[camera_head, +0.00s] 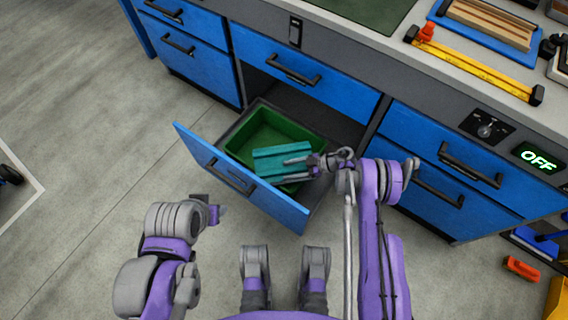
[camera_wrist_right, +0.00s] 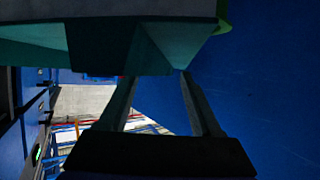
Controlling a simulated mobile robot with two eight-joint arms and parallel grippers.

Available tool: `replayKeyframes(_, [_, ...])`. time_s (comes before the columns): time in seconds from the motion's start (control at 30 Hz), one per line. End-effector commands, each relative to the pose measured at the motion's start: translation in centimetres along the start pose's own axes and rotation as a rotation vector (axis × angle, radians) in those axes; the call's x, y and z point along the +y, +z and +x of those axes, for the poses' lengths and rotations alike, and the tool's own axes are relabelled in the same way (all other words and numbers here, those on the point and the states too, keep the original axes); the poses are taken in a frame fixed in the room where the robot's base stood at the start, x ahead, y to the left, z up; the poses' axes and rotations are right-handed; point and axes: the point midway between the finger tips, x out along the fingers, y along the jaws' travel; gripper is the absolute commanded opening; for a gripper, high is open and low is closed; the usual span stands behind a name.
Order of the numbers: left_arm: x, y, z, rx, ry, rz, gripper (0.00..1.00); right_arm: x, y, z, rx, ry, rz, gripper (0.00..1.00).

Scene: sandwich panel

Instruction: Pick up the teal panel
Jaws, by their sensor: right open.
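The teal panel (camera_head: 270,158) lies in a green bin inside the pulled-out drawer. My right gripper (camera_head: 293,167) reaches over the drawer from the right, with its fingers at the panel's right end. In the right wrist view, the open fingers (camera_wrist_right: 160,76) reach up to the edge of a teal surface, the panel (camera_wrist_right: 105,48). I cannot tell whether they touch it, and the view is dark. My left gripper (camera_head: 207,209) is in front of the drawer's left side, away from the panel; its jaw state is unclear.
The green bin (camera_head: 238,143) fills much of the open drawer (camera_head: 240,176), whose blue front juts out over the floor. The workbench top (camera_head: 345,38) is above it, with a yellow bar tool (camera_head: 478,68) at right.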

Motion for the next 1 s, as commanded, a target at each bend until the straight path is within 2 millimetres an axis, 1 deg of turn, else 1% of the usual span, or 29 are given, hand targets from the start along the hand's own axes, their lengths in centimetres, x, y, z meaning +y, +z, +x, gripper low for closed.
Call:
replayKeyframes(0.07, [0.00, 0.02, 0.08, 0.000, 0.000, 0.000, 0.50, -0.03, 0.01, 0.53, 0.000, -0.001, 0.000, 0.65])
replayKeyframes(0.23, [0.00, 0.01, 0.04, 0.000, 0.000, 0.000, 0.50, -0.02, -0.02, 0.49, 0.000, 0.000, 0.000, 0.65])
replayKeyframes(0.27, [0.00, 0.01, 0.04, 0.000, 0.000, 0.000, 0.50, -0.02, -0.02, 0.48, 0.000, 0.000, 0.000, 0.62])
replayKeyframes(0.4, [0.00, 0.01, 0.04, 0.000, 0.000, 0.000, 0.50, -0.01, -0.02, 0.47, 0.000, 0.000, 0.000, 0.36])
replayKeyframes(0.57, [0.00, 0.01, 0.04, 0.000, 0.000, 0.000, 0.50, -0.01, -0.01, 0.45, 0.000, 0.000, 0.000, 0.08])
replayKeyframes(0.6, [0.00, 0.01, 0.04, 0.000, 0.000, 0.000, 0.50, -0.01, -0.01, 0.45, 0.000, 0.000, 0.000, 0.01])
replayKeyframes(1.0, [0.00, 0.01, 0.05, 0.000, 0.000, 0.000, 0.50, 0.00, -0.02, 0.44, 0.000, 0.000, 0.000, 0.00])
